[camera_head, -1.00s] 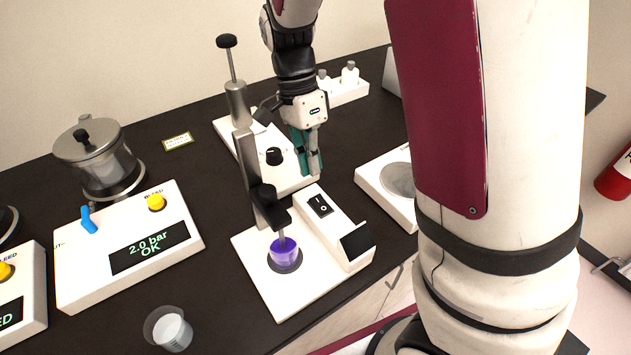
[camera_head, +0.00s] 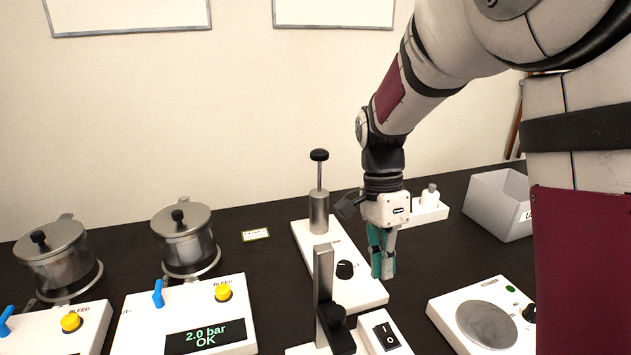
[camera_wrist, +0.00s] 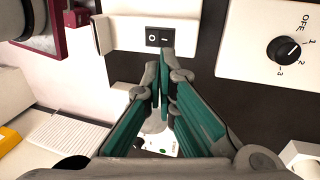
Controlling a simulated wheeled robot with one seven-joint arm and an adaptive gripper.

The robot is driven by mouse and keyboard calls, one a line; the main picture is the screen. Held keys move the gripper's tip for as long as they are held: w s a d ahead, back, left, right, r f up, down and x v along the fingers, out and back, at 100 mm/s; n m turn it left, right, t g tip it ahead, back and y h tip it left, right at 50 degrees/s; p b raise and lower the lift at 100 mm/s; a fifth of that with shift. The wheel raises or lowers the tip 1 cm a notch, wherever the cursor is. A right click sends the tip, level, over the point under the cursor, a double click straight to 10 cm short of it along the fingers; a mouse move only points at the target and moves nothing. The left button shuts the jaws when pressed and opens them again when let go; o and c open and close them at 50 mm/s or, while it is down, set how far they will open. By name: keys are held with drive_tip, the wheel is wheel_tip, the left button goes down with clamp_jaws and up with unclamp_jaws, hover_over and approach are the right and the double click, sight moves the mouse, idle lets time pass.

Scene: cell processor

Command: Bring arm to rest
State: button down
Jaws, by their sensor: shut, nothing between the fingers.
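My gripper (camera_head: 383,268) hangs from my bent arm with its teal-lined fingers pointing down. It is above the bench, over the right side of a white device with a black dial (camera_head: 344,270). In the wrist view my gripper (camera_wrist: 159,68) has its fingertips together, with nothing between them. The wrist view also shows the black dial (camera_wrist: 285,50) at the right and a black rocker switch (camera_wrist: 160,37) beyond the fingertips. Whether the fingertips clear the device's surface cannot be told exactly.
A homogenizer-like stand (camera_head: 324,290) rises close left of my gripper. A round-plate device (camera_head: 450,312) is at right.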

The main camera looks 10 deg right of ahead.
drive_tip(key=s+r+n+t, duration=0.4)
drive_tip(key=s+r+n, duration=0.1)
drive_tip(key=s+n, duration=0.2)
drive_tip(key=s+d+r+n+t, duration=0.1)
drive_tip(key=s+r+n+t, duration=0.3)
drive_tip(key=s+n, duration=0.4)
drive_tip(key=shift+s+d+r+n+y, duration=0.25)
drive_tip(key=shift+s+r, duration=0.4)
drive_tip(key=shift+s, duration=0.55)
